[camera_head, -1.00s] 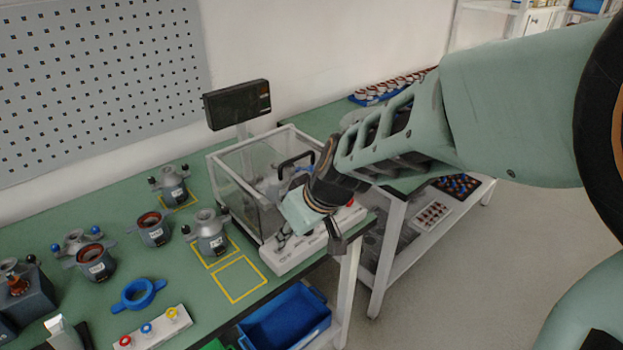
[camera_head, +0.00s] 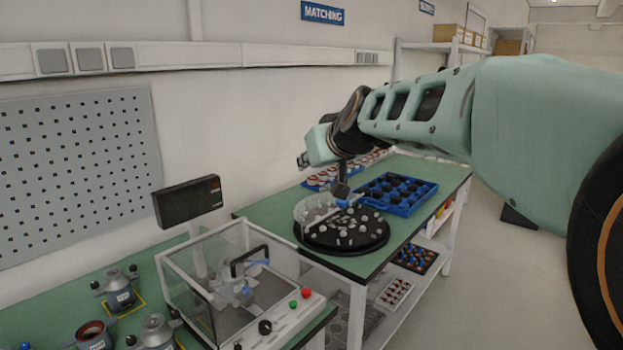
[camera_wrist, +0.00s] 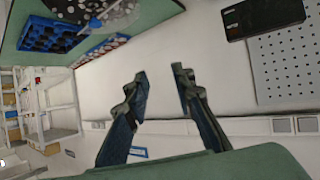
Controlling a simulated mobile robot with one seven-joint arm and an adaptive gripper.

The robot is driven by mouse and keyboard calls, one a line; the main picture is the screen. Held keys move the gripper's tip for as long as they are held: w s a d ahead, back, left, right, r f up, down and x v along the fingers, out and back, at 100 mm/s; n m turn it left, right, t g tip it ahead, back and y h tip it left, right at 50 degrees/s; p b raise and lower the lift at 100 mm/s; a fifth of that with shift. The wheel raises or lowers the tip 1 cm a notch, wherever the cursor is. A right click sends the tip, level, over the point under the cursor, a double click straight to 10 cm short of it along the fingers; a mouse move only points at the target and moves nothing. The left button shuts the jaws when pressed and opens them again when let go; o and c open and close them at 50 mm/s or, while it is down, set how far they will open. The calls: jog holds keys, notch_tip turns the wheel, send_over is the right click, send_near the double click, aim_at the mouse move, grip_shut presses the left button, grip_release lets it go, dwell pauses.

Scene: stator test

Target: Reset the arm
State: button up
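My arm reaches in from the right in the head view, over the back green table. My gripper (camera_head: 308,160) is at the arm's far end, above the table and pointing left toward the wall. In the wrist view my gripper (camera_wrist: 160,80) shows two dark fingers spread apart with only white wall between them. It is open and empty.
Below the arm stand a round black plate (camera_head: 345,243) with small parts and a blue tray (camera_head: 413,207) of dark parts. A clear test box (camera_head: 178,272) and a black display (camera_head: 187,202) stand nearer. The wall bears a pegboard (camera_head: 80,175).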

jog(key=d+r+m+t+h, duration=0.2)
jog(key=d+r+m+t, duration=0.1)
jog(key=d+r, duration=1.05)
jog(key=d+r+m+t+h, duration=0.35)
jog(key=d+r, duration=0.55)
jog(key=r, duration=0.9)
jog(key=s+a+f+g+y, duration=0.15)
jog(key=s+f, duration=0.25)
jog(key=f, duration=0.4)
jog(key=s+a+f+n+g+y, duration=0.1)
jog(key=s+a+f+g, duration=0.15)
jog(key=f, duration=0.45)
jog(key=s+a+f+g+y, duration=0.1)
jog(key=s+f+g, duration=0.1)
jog(key=s+f, duration=0.45)
jog(key=s+a+f+g+h+p, duration=0.1)
jog(key=s+a+f+g, duration=0.15)
jog(key=s+f, duration=1)
jog(key=s+a+f+g+h, duration=0.15)
jog(key=s+f+g, duration=0.25)
jog(key=s+f, duration=0.8)
jog(key=w+r+p, duration=0.3)
jog(key=r+p, duration=0.8)
jog(key=p, duration=0.2)
jog(key=shift+w+a+n+p, duration=0.2)
jog(key=shift+a+n+p, duration=0.2)
jog(key=shift+n, duration=0.05)
jog(key=shift+o, duration=0.4)
jog(key=shift+y, duration=0.25)
